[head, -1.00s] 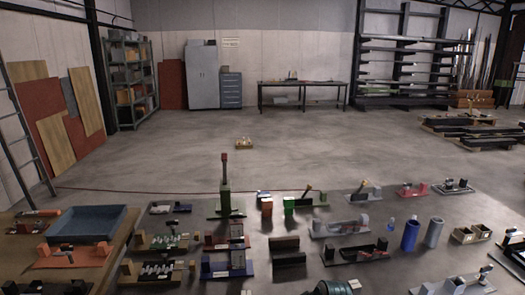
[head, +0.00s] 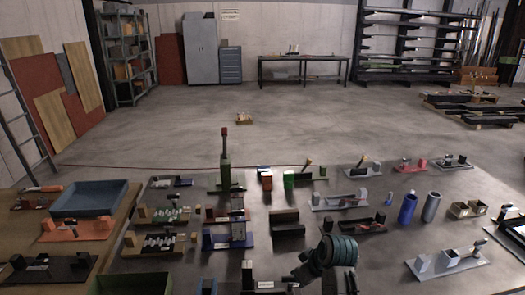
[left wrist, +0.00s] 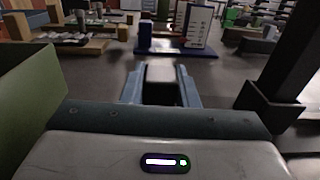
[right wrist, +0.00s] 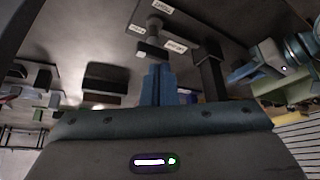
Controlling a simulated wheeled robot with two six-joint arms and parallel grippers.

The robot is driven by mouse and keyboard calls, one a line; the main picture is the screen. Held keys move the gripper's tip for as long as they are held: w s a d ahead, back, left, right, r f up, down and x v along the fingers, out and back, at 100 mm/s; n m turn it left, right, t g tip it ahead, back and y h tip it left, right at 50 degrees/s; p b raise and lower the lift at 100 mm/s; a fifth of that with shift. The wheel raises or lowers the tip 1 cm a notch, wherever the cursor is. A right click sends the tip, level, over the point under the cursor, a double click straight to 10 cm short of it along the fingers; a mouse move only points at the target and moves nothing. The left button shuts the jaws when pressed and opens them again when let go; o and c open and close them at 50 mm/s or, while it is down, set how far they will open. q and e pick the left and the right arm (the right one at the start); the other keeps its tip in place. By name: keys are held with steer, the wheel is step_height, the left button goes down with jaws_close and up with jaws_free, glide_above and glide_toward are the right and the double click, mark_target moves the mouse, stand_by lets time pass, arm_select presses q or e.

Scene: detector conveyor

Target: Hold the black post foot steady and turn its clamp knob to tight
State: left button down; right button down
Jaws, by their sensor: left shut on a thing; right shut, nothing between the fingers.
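The black post foot stands at the bottom middle of the head view, with its dark upright post (head: 247,272). In the left wrist view the post (left wrist: 282,60) rises right of my left gripper (left wrist: 160,78). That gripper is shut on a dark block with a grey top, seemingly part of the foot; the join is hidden. In the right wrist view the clamp knob (right wrist: 153,48), with a dark crossbar, stands by a plate with white labels (right wrist: 176,45). My right gripper (right wrist: 158,72) is shut and empty, its tips close to the knob; contact is unclear.
A fixture with a white sign and blue base (head: 228,240) stands behind the foot. A blue tray (head: 90,198) lies at the left. Several other fixtures crowd the table, including blue and grey cylinders (head: 407,208). A green surface (left wrist: 28,90) is close on the left gripper's left.

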mark_target(290, 285)
steer(key=shift+w+a+r, duration=0.15)
steer(key=shift+a+r, duration=0.25)
steer(key=shift+a, duration=0.05)
steer(key=w+d+f, duration=0.1)
steer(key=d+f, duration=0.2)
steer(key=f, duration=0.3)
steer(key=shift+w+f, duration=0.25)
steer(key=shift+w, duration=0.05)
steer(key=shift+d, duration=0.1)
steer(key=shift+w+a, duration=0.3)
steer(key=shift+a, duration=0.25)
stand_by(1.0)
steer(key=shift+s+a, duration=0.2)
steer(key=shift+s, duration=0.1)
steer(key=shift+s+a, duration=0.25)
steer(key=shift+s+a, duration=0.2)
steer(key=shift+a, duration=0.15)
